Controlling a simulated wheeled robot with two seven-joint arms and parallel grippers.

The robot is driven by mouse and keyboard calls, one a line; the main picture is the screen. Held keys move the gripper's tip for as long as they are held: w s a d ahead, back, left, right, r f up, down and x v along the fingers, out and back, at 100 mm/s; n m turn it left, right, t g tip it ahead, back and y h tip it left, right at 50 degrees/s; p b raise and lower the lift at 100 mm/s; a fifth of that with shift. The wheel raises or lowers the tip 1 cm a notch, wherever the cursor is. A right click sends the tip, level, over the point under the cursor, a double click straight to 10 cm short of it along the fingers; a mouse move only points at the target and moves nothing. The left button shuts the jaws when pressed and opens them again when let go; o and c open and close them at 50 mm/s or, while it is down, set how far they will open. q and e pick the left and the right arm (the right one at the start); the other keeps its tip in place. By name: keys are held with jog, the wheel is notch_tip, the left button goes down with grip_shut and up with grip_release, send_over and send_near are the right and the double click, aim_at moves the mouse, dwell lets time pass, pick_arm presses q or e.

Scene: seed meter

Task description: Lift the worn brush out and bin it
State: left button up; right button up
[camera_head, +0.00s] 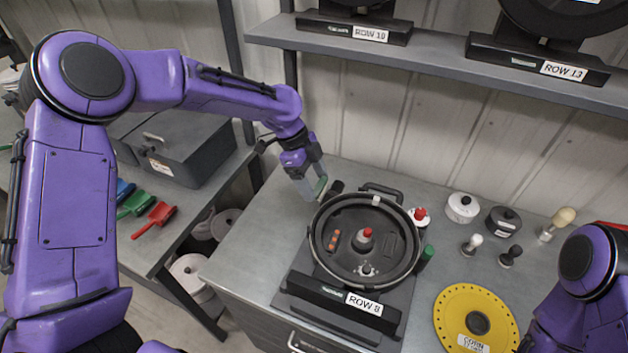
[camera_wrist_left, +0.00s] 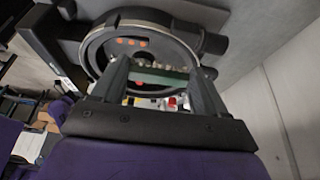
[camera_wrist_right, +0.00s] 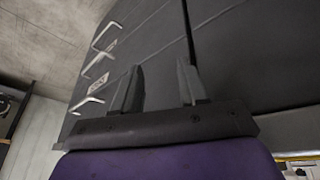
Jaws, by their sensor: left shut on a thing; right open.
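The brush (camera_head: 321,184) is a small green strip at my left gripper in the head view. In the left wrist view the brush (camera_wrist_left: 158,76) spans the gap between the two fingers, with a pale bristly edge. My left gripper (camera_head: 314,190) is shut on it, beside the upper left rim of the round black seed meter (camera_head: 318,240). The meter stands open on a stand labelled ROW 8. My right gripper (camera_wrist_right: 158,82) is open and empty in the right wrist view, in front of a grey drawer cabinet. I cannot make out a bin.
A yellow seed disc (camera_head: 450,312) lies on the bench at right. Several knobs and small parts, including a white canister (camera_head: 462,207), stand behind it. A shelf (camera_head: 440,62) overhangs the back. Coloured scoops (camera_head: 155,217) and a grey case (camera_head: 180,145) are on the left bench.

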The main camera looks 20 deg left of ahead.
pick_arm(q)
notch_tip(320, 180, up, 6)
jog(key=shift+r, duration=0.25)
dwell(0.7)
jog(key=shift+f, duration=0.1)
